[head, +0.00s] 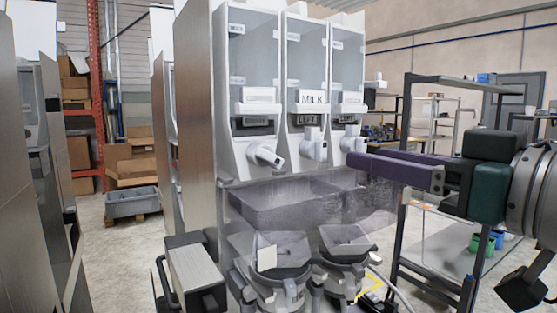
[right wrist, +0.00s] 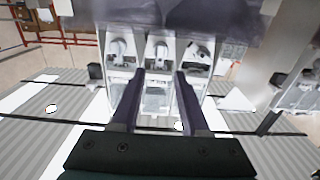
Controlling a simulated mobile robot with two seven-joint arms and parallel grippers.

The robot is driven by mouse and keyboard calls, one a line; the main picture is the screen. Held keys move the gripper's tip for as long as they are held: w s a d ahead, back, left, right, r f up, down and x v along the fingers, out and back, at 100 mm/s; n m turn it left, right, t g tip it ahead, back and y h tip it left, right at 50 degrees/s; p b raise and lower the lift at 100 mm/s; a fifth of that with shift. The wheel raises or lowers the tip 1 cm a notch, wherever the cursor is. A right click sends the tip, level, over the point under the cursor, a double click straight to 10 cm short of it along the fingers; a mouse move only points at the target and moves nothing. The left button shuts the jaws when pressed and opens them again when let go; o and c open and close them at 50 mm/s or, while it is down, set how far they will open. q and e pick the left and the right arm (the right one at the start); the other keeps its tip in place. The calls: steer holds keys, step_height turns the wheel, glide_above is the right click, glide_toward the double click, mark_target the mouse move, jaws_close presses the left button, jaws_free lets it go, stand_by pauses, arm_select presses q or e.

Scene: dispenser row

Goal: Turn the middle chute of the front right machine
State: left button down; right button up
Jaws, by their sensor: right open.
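The front right machine (head: 195,130) has three clear hoppers side by side, each with a white chute below. The middle chute (head: 314,148) points down under a "MILK" label; it also shows in the right wrist view (right wrist: 159,49), upside down. The left chute (head: 264,155) is tilted sideways. The right chute (head: 352,145) is partly hidden by my gripper. My right gripper (head: 366,158) is open and empty, its purple fingers reaching from the right. In the right wrist view its fingertips (right wrist: 159,74) stand either side of the middle chute's column, apart from the chute. My left gripper is not in view.
A see-through grey tray (head: 285,203) spans the machine below the chutes. Lidded containers (head: 272,272) stand under it. A metal shelf rack (head: 425,250) is at the right, behind my arm. Another machine (head: 35,150) stands at the left, with floor between.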

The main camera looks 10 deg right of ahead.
mark_target(325, 149)
steer(key=p+x, duration=0.1)
steer(key=x, duration=0.7)
jaws_close()
stand_by(0.5)
